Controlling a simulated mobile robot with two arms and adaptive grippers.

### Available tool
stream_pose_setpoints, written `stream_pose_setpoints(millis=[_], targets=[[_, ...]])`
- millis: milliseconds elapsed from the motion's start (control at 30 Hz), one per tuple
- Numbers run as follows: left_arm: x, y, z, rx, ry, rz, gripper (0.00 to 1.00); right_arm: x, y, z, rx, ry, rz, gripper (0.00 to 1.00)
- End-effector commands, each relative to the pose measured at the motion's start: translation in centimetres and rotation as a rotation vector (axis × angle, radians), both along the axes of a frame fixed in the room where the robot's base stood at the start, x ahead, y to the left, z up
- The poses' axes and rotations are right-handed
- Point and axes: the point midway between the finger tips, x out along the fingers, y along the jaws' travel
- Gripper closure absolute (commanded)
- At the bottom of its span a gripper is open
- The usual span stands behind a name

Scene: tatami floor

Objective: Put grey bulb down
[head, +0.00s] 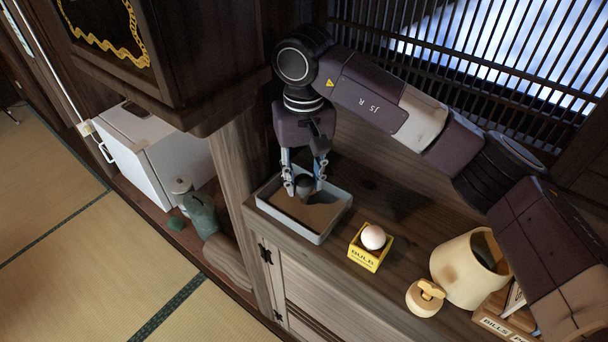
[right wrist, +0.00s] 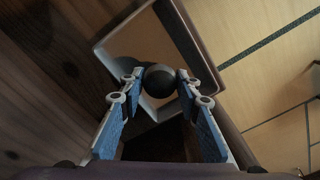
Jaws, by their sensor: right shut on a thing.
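My right gripper (head: 304,180) is over a light grey tray (head: 323,230) with a brown inside, on the wooden cabinet top. Its fingers are shut on the grey bulb (head: 305,186), which shows dark between them. In the right wrist view the round end of the grey bulb (right wrist: 159,79) shows between the fingertips (right wrist: 160,88), with the tray (right wrist: 110,62) behind it. I cannot tell whether the bulb touches the tray floor. My left gripper is not in view.
A yellow box marked BULB (head: 369,254) holds a white bulb (head: 373,237), right of the tray. A cream canister (head: 462,272), its wooden-knobbed lid (head: 425,298) and a bills holder (head: 500,323) stand farther right. A dark cabinet (head: 160,65) overhangs at left.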

Motion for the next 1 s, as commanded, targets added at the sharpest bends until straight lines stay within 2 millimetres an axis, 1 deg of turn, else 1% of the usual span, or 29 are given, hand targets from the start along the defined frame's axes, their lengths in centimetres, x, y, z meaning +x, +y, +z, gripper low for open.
stream_pose_setpoints(millis=[233,500,533,667,700,1000], targets=[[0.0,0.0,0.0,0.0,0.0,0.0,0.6,0.1,0.0,-0.2,0.001,-0.002,0.0,0.83],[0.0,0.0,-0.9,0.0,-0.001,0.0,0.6,0.1,0.0,-1.0,0.001,-0.003,0.0,0.83],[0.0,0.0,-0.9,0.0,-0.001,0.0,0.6,0.1,0.0,-0.9,0.001,-0.003,-0.001,0.68],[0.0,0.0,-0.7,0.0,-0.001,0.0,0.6,0.1,0.0,-0.8,0.001,-0.002,0.0,0.54],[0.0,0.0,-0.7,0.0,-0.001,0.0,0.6,0.1,0.0,-0.8,0.001,-0.002,0.0,0.52],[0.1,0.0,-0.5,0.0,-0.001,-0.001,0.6,0.0,0.0,-0.6,0.001,-0.002,0.0,0.52]])
